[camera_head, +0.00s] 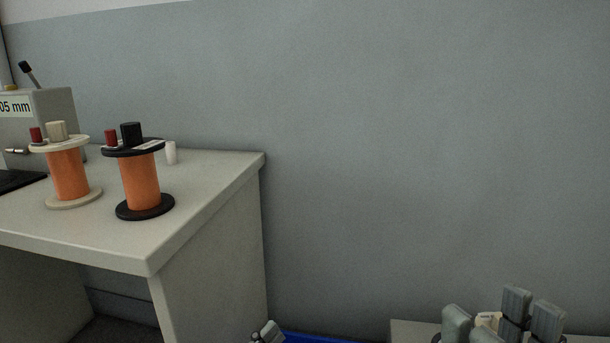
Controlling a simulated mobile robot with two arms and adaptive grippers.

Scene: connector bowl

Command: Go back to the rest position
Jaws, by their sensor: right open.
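My right gripper (500,318) is at the bottom right, cut off by the lower picture edge. Its grey-green finger pads stand apart, so it is open. A small cream thing (488,319) shows between the pads; I cannot tell what it is or whether it is touched. A small grey tip (267,333) at the bottom edge, left of the middle, looks like part of my left gripper. Too little of it shows to tell its state. No bowl or connector can be made out.
A grey-beige table (215,190) at left holds a cream-flanged orange spool (68,175), a black-flanged orange spool (140,185), a small white cylinder (171,153) and a grey device (55,110). A blue edge (320,338) and pale surface (408,332) show at the bottom. A grey wall stands behind.

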